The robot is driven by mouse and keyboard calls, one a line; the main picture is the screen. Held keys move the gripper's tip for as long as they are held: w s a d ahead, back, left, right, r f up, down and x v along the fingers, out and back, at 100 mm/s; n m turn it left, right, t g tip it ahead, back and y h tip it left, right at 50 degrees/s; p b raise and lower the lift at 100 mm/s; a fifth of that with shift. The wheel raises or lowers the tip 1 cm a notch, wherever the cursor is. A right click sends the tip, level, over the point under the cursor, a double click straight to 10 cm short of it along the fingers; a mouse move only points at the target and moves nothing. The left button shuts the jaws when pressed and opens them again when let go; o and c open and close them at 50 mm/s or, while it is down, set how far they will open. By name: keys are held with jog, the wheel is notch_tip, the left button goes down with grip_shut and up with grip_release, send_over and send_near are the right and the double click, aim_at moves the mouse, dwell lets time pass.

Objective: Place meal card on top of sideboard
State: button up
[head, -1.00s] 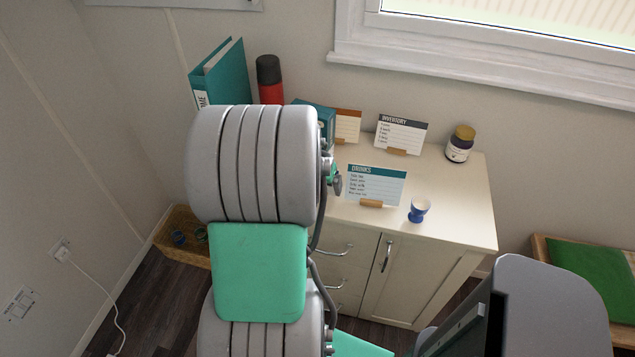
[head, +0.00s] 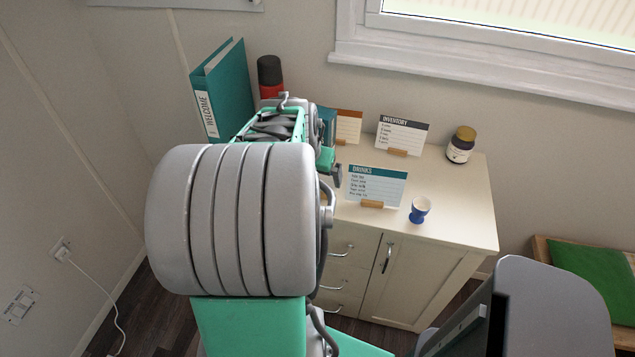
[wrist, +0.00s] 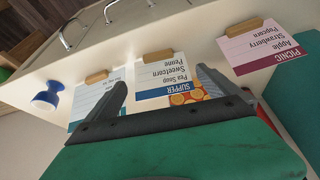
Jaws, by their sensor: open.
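In the wrist view, a white card headed SUPPER with a blue band (wrist: 166,80) stands in a wooden holder on the sideboard. It appears upside down. My gripper (wrist: 163,78) is open, with one finger to each side of this card in the picture; I cannot tell whether they touch it. A pink-banded PICNIC card (wrist: 262,47) in its own wooden holder stands to the right. The cream sideboard (head: 455,205) shows in the head view, its left part hidden by my arm. The SUPPER and PICNIC cards are hidden there.
On the sideboard are a DRINKS card (head: 374,186), an INVENTORY card (head: 402,135), an orange-banded card (head: 347,127), a blue egg cup (head: 419,211), a dark jar (head: 460,146), a teal binder (head: 223,92) and a red flask (head: 270,76). The right front top is clear.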

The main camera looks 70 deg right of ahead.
jog(key=v, duration=0.5)
jog(key=w+a+n+t+y, duration=0.1)
jog(key=w+a+n+t, duration=0.1)
jog(key=w+a+n, duration=0.85)
jog(key=w+a+n+y, duration=0.1)
jog(key=w+a+n, duration=0.1)
jog(key=a, duration=1.2)
jog(key=w+a+f+n+y, duration=0.1)
jog(key=a+n, duration=0.4)
jog(key=a, duration=0.9)
jog(key=shift+w+a+t+y, duration=0.3)
jog(key=shift+w+a+y, duration=0.05)
jog(key=shift+w+y, duration=0.45)
